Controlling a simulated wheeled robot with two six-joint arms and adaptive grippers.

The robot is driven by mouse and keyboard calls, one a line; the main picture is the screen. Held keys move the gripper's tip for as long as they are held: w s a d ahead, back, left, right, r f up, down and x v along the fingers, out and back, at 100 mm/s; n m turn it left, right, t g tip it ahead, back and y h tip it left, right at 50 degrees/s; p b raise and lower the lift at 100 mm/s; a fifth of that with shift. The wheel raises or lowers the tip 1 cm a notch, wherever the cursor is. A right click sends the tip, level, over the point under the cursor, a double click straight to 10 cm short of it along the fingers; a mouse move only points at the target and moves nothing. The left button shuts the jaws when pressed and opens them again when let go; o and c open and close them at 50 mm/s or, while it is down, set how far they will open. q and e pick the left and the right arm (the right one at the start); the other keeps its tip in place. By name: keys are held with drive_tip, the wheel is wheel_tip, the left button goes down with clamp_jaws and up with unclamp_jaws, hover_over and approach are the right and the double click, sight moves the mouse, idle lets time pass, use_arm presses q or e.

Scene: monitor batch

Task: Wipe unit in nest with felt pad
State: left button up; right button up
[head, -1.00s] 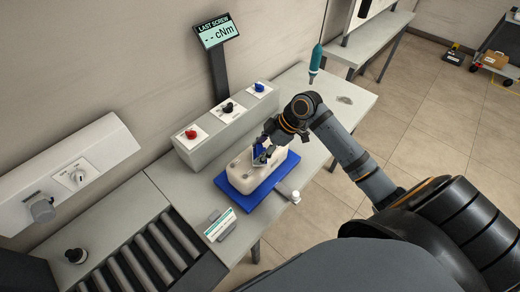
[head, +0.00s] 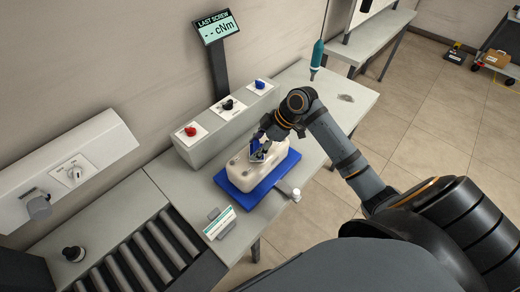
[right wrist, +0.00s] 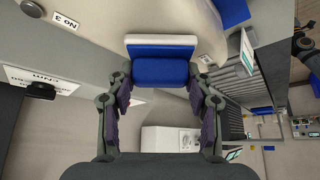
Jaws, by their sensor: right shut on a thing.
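The unit is a cream-white rounded block (head: 240,176) lying in the blue nest (head: 252,203) on the workbench. It also shows at the top of the right wrist view (right wrist: 190,18). My right gripper (head: 263,147) is over the far half of the unit in the head view. It is shut on the felt pad, a blue block with a white layer, which sits between the fingertips in the right wrist view (right wrist: 161,70). The pad is at or just above the unit's top; I cannot tell whether they touch. My left gripper is not in view.
Behind the nest is a control box (head: 215,122) with red, black and blue knobs, and a display (head: 217,27) on a post. A teal screwdriver (head: 317,58) hangs at the back. A label holder (head: 219,223) and roller conveyor (head: 150,258) are at the left front.

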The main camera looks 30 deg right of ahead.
drive_tip(key=shift+w+a, duration=0.1)
drive_tip(key=shift+w, duration=0.2)
drive_tip(key=shift+w+a+f+b, duration=0.1)
drive_tip(key=shift+w+a+b, duration=0.1)
drive_tip(key=shift+w, duration=0.15)
drive_tip(key=shift+w+a+f+b, duration=0.1)
drive_tip(key=shift+w+b, duration=0.1)
drive_tip(key=shift+w, duration=0.1)
drive_tip(key=shift+w+r, duration=0.1)
drive_tip(key=shift+w, duration=0.1)
drive_tip(key=shift+r+p, duration=0.15)
drive_tip(key=shift+p, duration=0.35)
drive_tip(key=shift+s+d+p, duration=0.3)
drive_tip(key=shift+s+p, duration=0.25)
drive_tip(key=shift+s, duration=0.25)
drive_tip(key=shift+s+f, duration=0.2)
drive_tip(key=shift+s, duration=0.05)
drive_tip(key=shift+s+d+p, duration=0.3)
drive_tip(key=shift+s+p, duration=0.4)
drive_tip(key=shift+s+d+f, duration=0.1)
drive_tip(key=shift+s, duration=0.2)
